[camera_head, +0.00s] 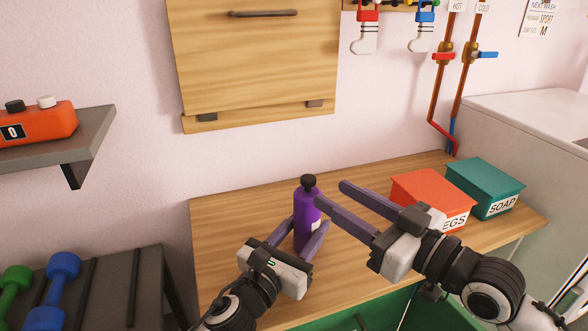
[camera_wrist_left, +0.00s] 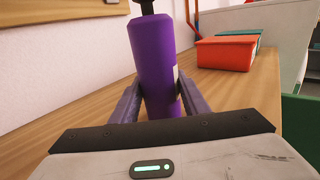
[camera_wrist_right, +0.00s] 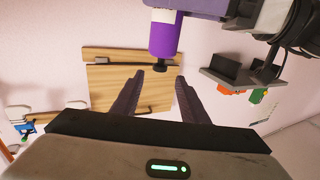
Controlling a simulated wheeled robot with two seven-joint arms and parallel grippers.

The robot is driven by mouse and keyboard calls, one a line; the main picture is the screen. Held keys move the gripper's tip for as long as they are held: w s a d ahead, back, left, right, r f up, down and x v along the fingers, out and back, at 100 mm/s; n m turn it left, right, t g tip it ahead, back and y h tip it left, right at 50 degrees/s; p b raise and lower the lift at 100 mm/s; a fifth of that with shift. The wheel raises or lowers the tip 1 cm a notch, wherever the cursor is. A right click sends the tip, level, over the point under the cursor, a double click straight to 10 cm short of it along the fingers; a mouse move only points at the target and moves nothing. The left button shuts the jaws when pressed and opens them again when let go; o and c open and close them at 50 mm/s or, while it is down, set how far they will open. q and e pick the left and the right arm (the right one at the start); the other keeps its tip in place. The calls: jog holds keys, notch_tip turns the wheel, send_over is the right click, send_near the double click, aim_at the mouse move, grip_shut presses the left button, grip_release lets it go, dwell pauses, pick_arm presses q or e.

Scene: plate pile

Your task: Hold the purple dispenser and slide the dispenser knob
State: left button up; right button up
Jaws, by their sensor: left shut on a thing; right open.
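The purple dispenser (camera_head: 304,206) is a bottle with a dark knob (camera_head: 309,182) on top and a pale label on its side. It stands upright on the wooden counter. My left gripper (camera_head: 309,236) is shut on the dispenser's lower body, one finger on each side, as the left wrist view also shows (camera_wrist_left: 158,105). My right gripper (camera_head: 331,197) is open and empty, just right of the dispenser's top, its fingers apart. In the right wrist view the dispenser (camera_wrist_right: 165,40) appears upside down, with the knob (camera_wrist_right: 160,67) beyond the fingers; the right fingers look clear of it.
A red box (camera_head: 428,190) and a teal soap box (camera_head: 486,186) stand on the counter (camera_head: 235,220) at right. A wooden panel (camera_head: 255,60) hangs on the wall behind. A grey shelf (camera_head: 75,140) and dumbbells (camera_head: 60,285) are at left. The counter left of the dispenser is clear.

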aim_at(308, 184)
jog(key=x, duration=1.2)
jog(key=shift+w, duration=0.1)
grip_shut()
jog(key=shift+r, duration=0.15)
